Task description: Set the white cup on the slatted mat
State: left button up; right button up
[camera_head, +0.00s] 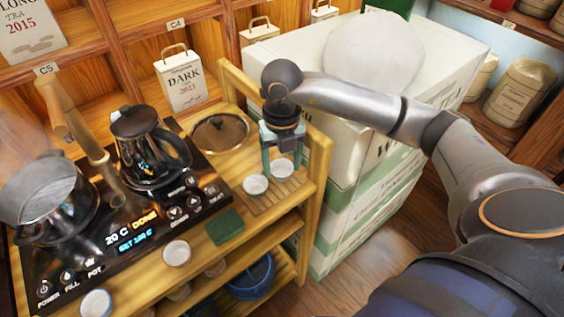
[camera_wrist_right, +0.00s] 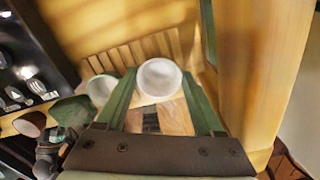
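A white cup (camera_head: 281,168) is at the slatted mat (camera_head: 262,208), at the right end of the wooden shelf top. My right gripper (camera_head: 282,158) points down over it. In the right wrist view the cup (camera_wrist_right: 158,78) lies between the tips of my green fingers (camera_wrist_right: 159,82), with a thin gap seeming to show on each side, so the gripper looks open. Whether the cup's base touches the slats is hidden. A second pale cup (camera_head: 255,184) stands beside it on the left, and also shows in the wrist view (camera_wrist_right: 101,88). My left gripper is not in view.
Two more cups (camera_head: 177,253) (camera_head: 96,303) stand along the shelf's front edge. A green block (camera_head: 225,224), a round strainer (camera_head: 220,133) and a hot plate with a black kettle (camera_head: 148,150) lie left. A wooden rail (camera_head: 318,165) and white boxes (camera_head: 375,190) bound the right.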

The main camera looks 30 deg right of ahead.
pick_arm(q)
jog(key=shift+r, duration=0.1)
pick_arm(e)
jog(key=shift+o, duration=0.3)
jog(key=shift+r, duration=0.45)
pick_arm(q)
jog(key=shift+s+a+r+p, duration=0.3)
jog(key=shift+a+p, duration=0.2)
jog(key=shift+p, duration=0.35)
pick_arm(e)
notch_tip(320, 180, up, 12)
jog(key=shift+f, duration=0.2)
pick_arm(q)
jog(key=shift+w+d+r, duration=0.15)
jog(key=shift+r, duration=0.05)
